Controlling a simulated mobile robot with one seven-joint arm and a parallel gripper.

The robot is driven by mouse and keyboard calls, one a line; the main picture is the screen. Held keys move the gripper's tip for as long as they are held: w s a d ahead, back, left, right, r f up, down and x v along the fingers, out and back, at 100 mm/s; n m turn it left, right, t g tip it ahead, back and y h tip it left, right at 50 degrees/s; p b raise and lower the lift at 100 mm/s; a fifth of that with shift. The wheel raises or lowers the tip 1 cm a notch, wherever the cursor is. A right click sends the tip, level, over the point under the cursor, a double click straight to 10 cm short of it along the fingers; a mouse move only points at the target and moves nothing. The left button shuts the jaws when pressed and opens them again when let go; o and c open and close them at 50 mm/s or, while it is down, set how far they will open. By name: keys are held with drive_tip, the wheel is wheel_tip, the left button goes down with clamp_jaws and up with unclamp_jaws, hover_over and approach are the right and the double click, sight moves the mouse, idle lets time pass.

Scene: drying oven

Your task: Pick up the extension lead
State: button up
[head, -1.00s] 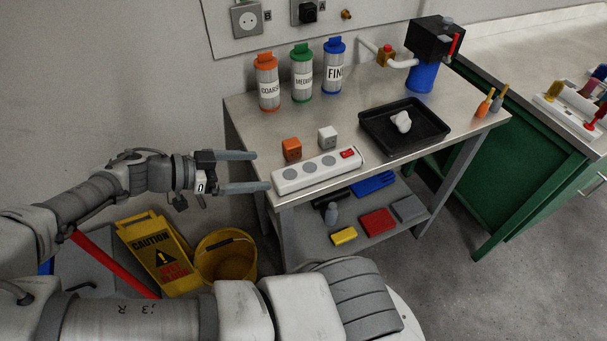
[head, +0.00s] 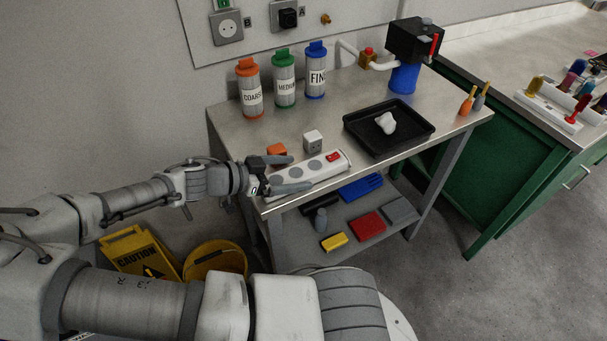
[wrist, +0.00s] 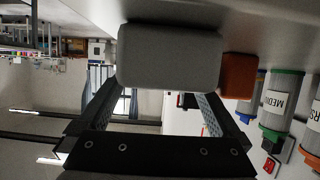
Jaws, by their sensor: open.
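The extension lead (head: 327,168) is a white bar with grey round sockets and a red switch at its right end. It lies along the front edge of the metal table. My gripper (head: 301,172) is open at the left end of the lead, with its fingers reaching over or beside that end. In the wrist view the lead's pale end (wrist: 170,58) fills the space ahead of the open fingers (wrist: 160,105). I cannot tell whether the fingers touch it. The lead's left end is partly hidden by my gripper in the head view.
An orange cube (head: 277,151) and a white cube (head: 312,141) stand just behind the lead. A black tray (head: 428,133) lies to the right. Labelled canisters (head: 284,80) stand at the back. A lower shelf (head: 300,243) holds several coloured items.

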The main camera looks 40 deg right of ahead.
sight(297, 172)
drive_tip(key=x, duration=0.3)
drive_tip(key=shift+d+f, duration=0.15)
drive_tip(key=shift+d, duration=0.1)
clamp_jaws()
idle(0.3)
